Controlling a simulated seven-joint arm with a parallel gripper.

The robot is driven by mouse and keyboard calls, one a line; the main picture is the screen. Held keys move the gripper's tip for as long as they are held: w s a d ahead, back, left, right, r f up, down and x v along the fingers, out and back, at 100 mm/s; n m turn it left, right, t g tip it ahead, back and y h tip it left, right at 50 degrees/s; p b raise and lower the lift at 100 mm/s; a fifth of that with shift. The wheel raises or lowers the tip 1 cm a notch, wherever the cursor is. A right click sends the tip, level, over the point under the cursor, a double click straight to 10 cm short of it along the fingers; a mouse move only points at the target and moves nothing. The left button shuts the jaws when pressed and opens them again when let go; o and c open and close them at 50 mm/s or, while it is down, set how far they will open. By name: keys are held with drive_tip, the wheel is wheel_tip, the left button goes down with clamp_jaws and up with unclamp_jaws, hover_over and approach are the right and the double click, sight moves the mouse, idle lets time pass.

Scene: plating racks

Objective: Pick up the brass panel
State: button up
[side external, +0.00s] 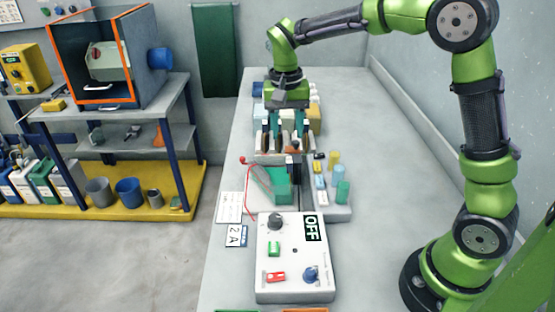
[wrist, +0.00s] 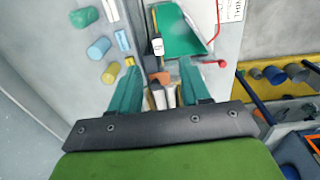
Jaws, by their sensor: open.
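My gripper (side external: 287,130) has two teal fingers pointing down, spread apart, over a group of small upright panels behind the green tank. In the wrist view my gripper (wrist: 159,70) shows the fingers on either side of these panels, with nothing clasped. A tan-gold panel (wrist: 158,98), which may be the brass one, stands between the fingers beside pale panels (wrist: 170,98). An orange-brown piece (wrist: 160,78) lies at their front end. The fingers and gripper body hide much of the panels, so I cannot tell the brass one for sure.
The green tank (side external: 263,185) with a red wire stands in front of the panels. Small coloured cylinders (side external: 343,192) stand to its right. A white control box (side external: 295,258) reading OFF is nearer the camera. The bench's right side (side external: 400,200) is clear.

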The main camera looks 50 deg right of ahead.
sight(289, 159)
drive_tip(key=f, duration=0.9)
drive_tip(key=shift+s+d+f, duration=0.25)
drive_tip(key=shift+d+f, duration=0.05)
drive_tip(key=shift+f, duration=0.1)
clamp_jaws()
